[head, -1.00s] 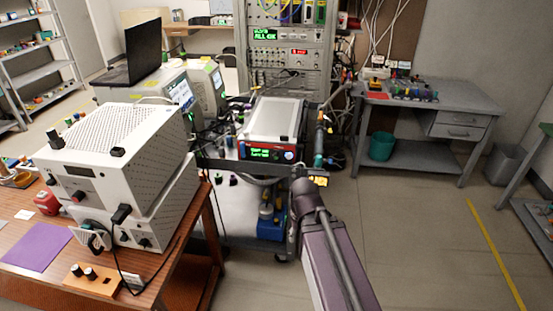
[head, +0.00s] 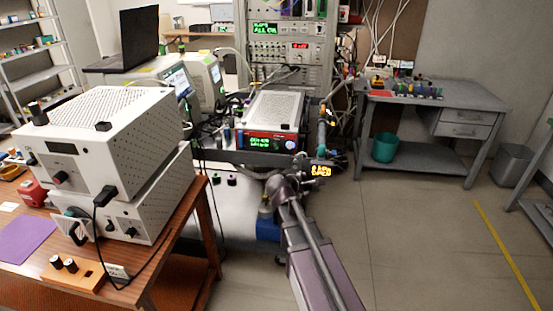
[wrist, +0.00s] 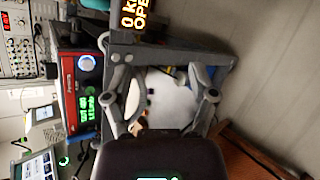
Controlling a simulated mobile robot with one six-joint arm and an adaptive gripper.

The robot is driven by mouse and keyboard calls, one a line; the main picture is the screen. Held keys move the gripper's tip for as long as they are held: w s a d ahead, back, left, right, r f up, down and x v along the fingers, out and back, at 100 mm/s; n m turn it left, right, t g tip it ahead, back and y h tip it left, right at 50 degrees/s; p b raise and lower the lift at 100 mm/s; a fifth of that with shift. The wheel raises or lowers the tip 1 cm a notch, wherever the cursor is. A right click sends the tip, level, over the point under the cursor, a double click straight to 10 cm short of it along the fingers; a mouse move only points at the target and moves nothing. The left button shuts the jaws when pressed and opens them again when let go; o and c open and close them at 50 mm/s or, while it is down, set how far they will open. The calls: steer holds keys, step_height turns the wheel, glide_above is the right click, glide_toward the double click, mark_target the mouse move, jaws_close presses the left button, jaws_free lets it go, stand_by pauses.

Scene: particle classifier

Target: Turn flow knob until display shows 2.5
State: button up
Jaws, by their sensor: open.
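The instrument with a red front (head: 268,141) stands on a cart in the middle of the head view. Its lit green display (head: 264,142) is too small to read. In the wrist view the red front (wrist: 69,72) shows sideways on the left. It has a round white knob with a blue rim (wrist: 87,63) and the green display (wrist: 92,97), whose digits are blurred. My gripper (wrist: 160,75) is open and empty. The knob lies left of its left finger in the picture and looks apart from it. In the head view my gripper is largely hidden beyond my arm.
A white two-part instrument (head: 105,150) stands on a wooden table at left. A laptop (head: 130,45) and a rack (head: 290,45) are behind. Yellow lettering (head: 321,170) glows beside the cart. A grey desk (head: 440,100) is at right.

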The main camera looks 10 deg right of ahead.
steer(key=w+a+n+t+b, duration=0.4)
steer(key=w+n+t+b, duration=0.1)
steer(key=w+n, duration=0.35)
steer(key=n+t+y+b, duration=0.2)
steer(key=n+t+b, duration=0.15)
steer(key=n, duration=0.65)
glide_toward(276, 147)
steer(key=v, duration=0.4)
steer(key=shift+w+d+p, duration=0.1)
steer(key=shift+w+p, duration=0.1)
steer(key=shift+p, duration=0.1)
steer(key=shift+w, duration=0.15)
steer(key=x, duration=1.3)
steer(key=shift+w, duration=0.25)
